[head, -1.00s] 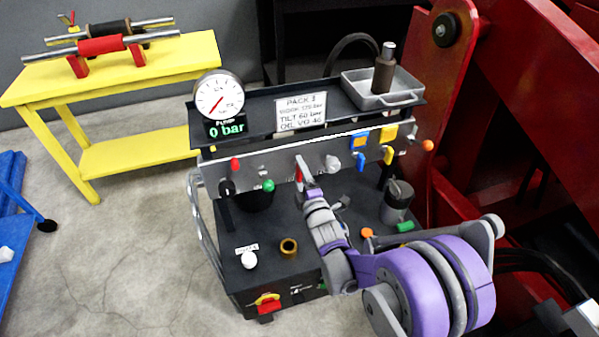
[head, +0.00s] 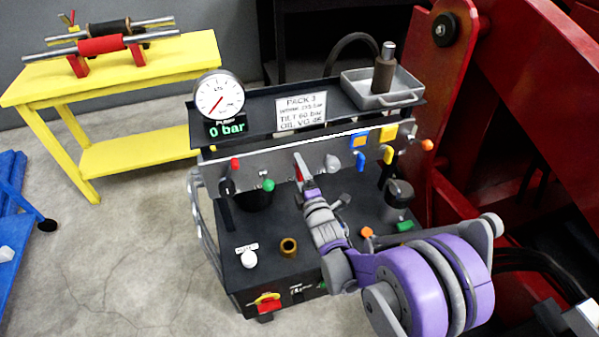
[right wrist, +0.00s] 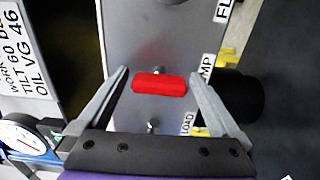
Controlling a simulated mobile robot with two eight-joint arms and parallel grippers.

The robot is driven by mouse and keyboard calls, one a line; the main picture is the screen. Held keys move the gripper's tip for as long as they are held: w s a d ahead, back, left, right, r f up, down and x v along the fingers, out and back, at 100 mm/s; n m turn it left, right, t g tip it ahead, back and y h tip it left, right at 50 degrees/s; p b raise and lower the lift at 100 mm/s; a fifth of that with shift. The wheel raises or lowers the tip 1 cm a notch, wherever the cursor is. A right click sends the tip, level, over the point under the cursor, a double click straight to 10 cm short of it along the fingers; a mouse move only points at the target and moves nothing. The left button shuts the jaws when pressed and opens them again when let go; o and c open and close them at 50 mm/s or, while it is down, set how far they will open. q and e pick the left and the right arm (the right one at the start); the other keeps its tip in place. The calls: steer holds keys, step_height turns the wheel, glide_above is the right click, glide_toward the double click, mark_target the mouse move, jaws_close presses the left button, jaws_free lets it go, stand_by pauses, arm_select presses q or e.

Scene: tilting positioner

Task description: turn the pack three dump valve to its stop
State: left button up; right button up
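The dump valve's red handle (right wrist: 158,84) sits on the grey valve panel (right wrist: 155,35), beside a label of which "MP" shows. In the head view this red handle (head: 299,164) is partly hidden by my right gripper (head: 306,183). In the right wrist view my right gripper (right wrist: 160,76) is open, with one finger on each side of the handle and visible gaps between. The pack sign (head: 301,112) reads PACK 3. The gauge display (head: 227,127) reads 0 bar. My left gripper is not in view.
Beside the handle are a grey knob (head: 332,163), a green knob (head: 268,185), and blue and yellow levers. A red machine frame (head: 535,100) rises close on the right.

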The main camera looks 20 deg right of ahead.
steer(key=shift+s, duration=0.1)
steer(key=s, duration=1)
steer(key=shift+s+d+p, duration=0.15)
steer(key=shift+s+p, duration=0.15)
steer(key=shift+p, duration=0.05)
